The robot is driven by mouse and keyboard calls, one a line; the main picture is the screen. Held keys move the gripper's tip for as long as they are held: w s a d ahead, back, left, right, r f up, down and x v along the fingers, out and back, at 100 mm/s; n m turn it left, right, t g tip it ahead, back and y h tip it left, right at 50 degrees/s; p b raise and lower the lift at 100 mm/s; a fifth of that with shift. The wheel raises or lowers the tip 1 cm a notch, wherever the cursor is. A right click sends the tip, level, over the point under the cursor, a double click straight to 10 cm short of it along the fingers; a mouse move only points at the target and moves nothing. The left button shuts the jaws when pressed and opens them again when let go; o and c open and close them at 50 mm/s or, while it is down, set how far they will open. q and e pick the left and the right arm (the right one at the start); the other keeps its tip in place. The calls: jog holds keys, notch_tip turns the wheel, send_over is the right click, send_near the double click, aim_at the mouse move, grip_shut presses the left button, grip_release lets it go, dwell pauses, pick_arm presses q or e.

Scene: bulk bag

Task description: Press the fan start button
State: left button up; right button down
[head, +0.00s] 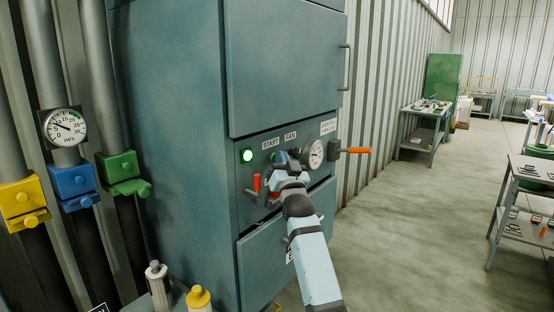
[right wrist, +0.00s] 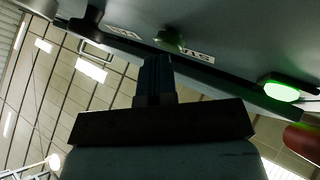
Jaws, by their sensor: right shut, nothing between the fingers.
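The fan start button, a dark green round knob (right wrist: 170,41), shows in the right wrist view beside a white label that seems to read START. My right gripper (right wrist: 155,58) is shut and empty. Its fingertips point at the button and overlap it in the picture; I cannot tell whether they touch. In the head view my right gripper (head: 283,160) is at the control panel (head: 250,180), below the START and FAN labels, and mostly hides the button. A green lamp (head: 246,156) left of it is lit; it also glows in the right wrist view (right wrist: 280,92). My left gripper is not in view.
A red handle (head: 256,182) is below the lamp. A round gauge (head: 314,152) and an orange-handled lever (head: 356,150) are to the right. A pipe gauge (head: 66,127) and yellow, blue and green valve blocks are at left. Open floor lies right of the cabinet.

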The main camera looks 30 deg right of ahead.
jog(key=shift+s, duration=0.1)
jog(key=shift+s+d+p, duration=0.35)
jog(key=shift+s+p, duration=0.05)
jog(key=shift+s, duration=0.35)
jog(key=shift+s+d+p, duration=0.3)
jog(key=shift+s+d, duration=0.05)
jog(key=shift+s, duration=0.45)
jog(key=shift+s+d+p, duration=0.25)
jog(key=shift+s+d, duration=0.05)
jog(key=shift+s, duration=0.45)
jog(key=shift+s+d+p, duration=0.3)
jog(key=shift+s+d, duration=0.05)
jog(key=shift+s, duration=0.45)
jog(key=shift+f, duration=0.1)
